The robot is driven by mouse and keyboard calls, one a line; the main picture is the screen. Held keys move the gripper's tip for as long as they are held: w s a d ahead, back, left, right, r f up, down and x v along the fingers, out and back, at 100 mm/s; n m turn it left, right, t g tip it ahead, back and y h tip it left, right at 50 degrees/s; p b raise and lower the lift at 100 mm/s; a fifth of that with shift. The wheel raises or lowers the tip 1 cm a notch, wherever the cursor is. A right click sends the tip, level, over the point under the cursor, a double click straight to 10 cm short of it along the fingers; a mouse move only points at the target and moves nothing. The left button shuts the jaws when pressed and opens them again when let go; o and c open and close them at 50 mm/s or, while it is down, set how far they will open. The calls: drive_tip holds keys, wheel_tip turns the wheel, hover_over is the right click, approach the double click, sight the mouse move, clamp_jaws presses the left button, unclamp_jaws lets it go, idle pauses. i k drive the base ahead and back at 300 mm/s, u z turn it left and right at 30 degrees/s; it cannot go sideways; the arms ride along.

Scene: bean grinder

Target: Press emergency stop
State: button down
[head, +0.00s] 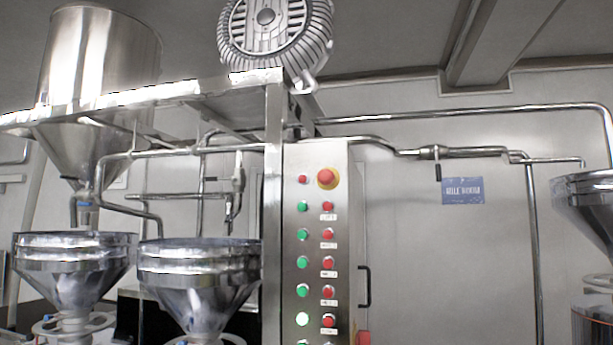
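The emergency stop is a large red mushroom button (326,177) on a yellow round base, near the top right of the steel control panel (290,260) in the head view. It looks unobstructed. A small red button or lamp (302,179) sits just left of it. Below are a column of green buttons (302,235) and a column of red buttons (327,235) with small white labels. One lower green button (302,319) glows brighter than the others. My gripper is not in view.
Steel funnels (205,290) stand left of the panel, below a large hopper (95,90). A motor (275,35) sits above on a steel frame. Pipes (470,152) run along the wall at right. A black handle (365,287) is on the panel's right side.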

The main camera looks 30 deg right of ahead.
sight(324, 176)
drive_tip(key=k, duration=0.6)
drive_tip(key=z, duration=0.75)
drive_tip(key=i, duration=0.5)
drive_tip(key=z, duration=0.05)
